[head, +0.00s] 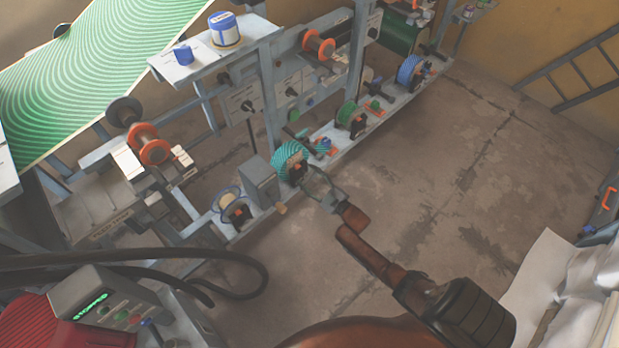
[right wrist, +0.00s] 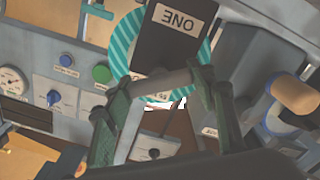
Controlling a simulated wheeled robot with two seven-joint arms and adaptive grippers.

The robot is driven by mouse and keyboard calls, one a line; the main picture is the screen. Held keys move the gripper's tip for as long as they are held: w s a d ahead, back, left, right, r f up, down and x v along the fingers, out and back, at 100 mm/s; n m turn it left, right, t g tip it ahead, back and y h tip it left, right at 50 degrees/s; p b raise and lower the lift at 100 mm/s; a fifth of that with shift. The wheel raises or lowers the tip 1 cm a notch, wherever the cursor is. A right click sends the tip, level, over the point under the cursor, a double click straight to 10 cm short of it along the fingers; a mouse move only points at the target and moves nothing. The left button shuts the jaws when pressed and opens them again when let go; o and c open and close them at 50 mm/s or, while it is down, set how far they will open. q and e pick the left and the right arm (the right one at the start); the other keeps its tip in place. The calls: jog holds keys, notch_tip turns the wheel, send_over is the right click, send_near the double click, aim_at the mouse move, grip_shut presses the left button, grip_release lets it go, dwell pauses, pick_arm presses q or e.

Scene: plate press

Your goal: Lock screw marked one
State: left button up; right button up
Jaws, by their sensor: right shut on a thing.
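The screw marked one shows in the right wrist view as a dark block (right wrist: 165,45) with an upside-down "ONE" label, in front of a teal striped disc (right wrist: 122,48). In the head view the same teal striped wheel (head: 287,157) is on the lower rail of the press. My right gripper (head: 304,180) reaches it from the lower right. Its fingers (right wrist: 160,97) stand on either side of the block's lower end in the right wrist view and are shut on the screw. The exact contact is partly hidden by the fingers. My left gripper is not in view.
A grey box (head: 262,182) stands just left of the wheel. Green (head: 346,114) and blue (head: 408,70) wheels sit farther along the rail. A wooden-looking knob (right wrist: 293,95) is close right of my fingers. The floor (head: 420,165) to the right is clear.

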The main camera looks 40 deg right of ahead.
jog(key=m, duration=0.3)
jog(key=shift+d, duration=0.1)
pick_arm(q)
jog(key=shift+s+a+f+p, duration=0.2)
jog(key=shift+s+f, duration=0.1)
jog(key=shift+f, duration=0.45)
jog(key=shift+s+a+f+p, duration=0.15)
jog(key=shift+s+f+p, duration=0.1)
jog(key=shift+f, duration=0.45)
pick_arm(e)
jog(key=shift+m, duration=2)
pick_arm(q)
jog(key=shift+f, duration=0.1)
pick_arm(e)
jog(key=o, duration=1.2)
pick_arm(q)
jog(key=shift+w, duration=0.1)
pick_arm(e)
jog(key=shift+s, duration=0.1)
jog(key=s, duration=1.1)
jog(key=shift+s+d, duration=0.4)
jog(key=shift+d, duration=0.05)
